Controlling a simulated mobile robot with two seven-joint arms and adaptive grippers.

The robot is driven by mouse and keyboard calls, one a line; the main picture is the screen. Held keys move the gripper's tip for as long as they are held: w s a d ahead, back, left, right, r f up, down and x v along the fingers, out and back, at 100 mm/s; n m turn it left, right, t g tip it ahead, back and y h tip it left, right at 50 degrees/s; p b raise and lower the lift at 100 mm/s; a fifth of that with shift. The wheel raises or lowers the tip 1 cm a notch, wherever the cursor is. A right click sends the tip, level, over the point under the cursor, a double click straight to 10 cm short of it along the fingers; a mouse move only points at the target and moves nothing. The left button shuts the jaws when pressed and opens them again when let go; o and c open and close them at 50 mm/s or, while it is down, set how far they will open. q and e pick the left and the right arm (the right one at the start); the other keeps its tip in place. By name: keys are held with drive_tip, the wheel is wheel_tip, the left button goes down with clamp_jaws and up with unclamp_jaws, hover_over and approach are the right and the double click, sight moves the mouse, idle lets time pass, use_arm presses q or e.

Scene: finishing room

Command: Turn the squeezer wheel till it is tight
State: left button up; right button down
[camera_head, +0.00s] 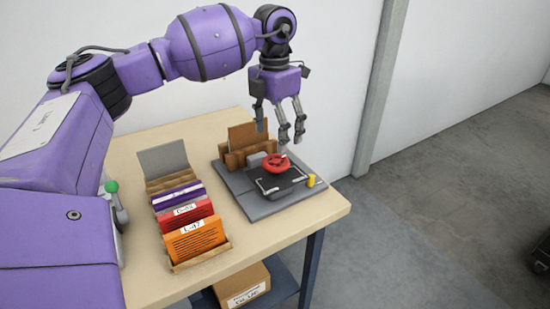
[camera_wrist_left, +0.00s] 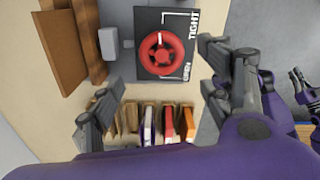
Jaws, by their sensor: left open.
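The squeezer wheel is a red handwheel (camera_head: 276,163) on a dark plate on a grey base. In the left wrist view, the wheel (camera_wrist_left: 161,53) has a pale mark at its top. The plate (camera_wrist_left: 149,15) bears TIGHT at upper right and OPEN at lower right. My left gripper (camera_head: 281,130) is open and empty, fingers down, above the wheel and apart from it. In the left wrist view its fingers spread on either side below the wheel. A dark jawed part with purple (camera_wrist_left: 304,82) at the right edge looks like my right gripper; its opening is unclear.
A wooden holder (camera_head: 247,140) stands behind the wheel. A wooden rack (camera_head: 200,258) with purple, red and orange labelled packs stands left of the base. A cardboard box (camera_head: 241,288) sits on the lower shelf. The bench's front right corner (camera_head: 325,212) is clear.

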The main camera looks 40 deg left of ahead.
sight(274, 160)
use_arm(q)
wheel_tip(274, 160, down, 7)
drive_tip(key=shift+f, duration=0.1)
drive_tip(key=c, duration=1.1)
idle(0.6)
drive_tip(key=o, duration=1.1)
wheel_tip(274, 160, up, 12)
